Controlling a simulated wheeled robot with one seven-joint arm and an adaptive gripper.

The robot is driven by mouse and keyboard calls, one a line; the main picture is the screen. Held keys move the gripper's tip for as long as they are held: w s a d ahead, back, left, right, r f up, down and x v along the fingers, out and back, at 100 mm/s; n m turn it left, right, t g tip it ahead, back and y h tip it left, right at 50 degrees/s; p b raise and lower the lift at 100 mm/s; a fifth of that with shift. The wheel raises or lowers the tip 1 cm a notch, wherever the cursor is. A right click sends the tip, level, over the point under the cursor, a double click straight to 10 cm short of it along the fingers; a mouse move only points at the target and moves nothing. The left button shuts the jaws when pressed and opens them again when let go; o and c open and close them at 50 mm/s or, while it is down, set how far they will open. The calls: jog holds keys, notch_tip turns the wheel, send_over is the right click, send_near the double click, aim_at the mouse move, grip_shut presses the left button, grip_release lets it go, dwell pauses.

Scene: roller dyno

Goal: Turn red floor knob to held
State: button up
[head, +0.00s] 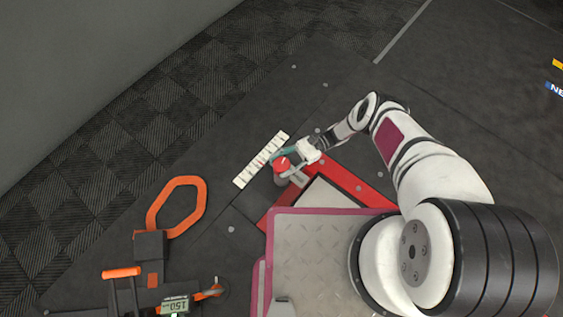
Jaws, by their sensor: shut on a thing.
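The red floor knob (281,163) is a small round red cap with a pale mark, near the middle of the head view. It stands beside a white labelled strip (261,160), whose lettering is too small to read. My gripper (284,160) reaches in from the right and is shut on the knob, with its teal fingers around the knob's side. The knob's lower part and base are partly hidden by the gripper and its fingers. I cannot tell which setting the knob's mark points to.
A red frame (350,181) lies just right of and below the knob. An orange loop handle (152,217), an orange-gripped lever (121,272) and a digital display (175,305) are at the lower left. Dark plate with bolts surrounds the knob; the floor at upper left is clear.

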jog(key=o, duration=1.1)
jog(key=shift+s+r, duration=0.1)
jog(key=shift+s, duration=0.15)
jog(key=shift+c, duration=0.2)
jog(key=shift+o, duration=0.6)
jog(key=shift+w, duration=0.1)
jog(key=shift+w+r, duration=0.1)
jog(key=shift+r, duration=0.5)
notch_tip(320, 180, up, 9)
jog(key=shift+f, duration=0.1)
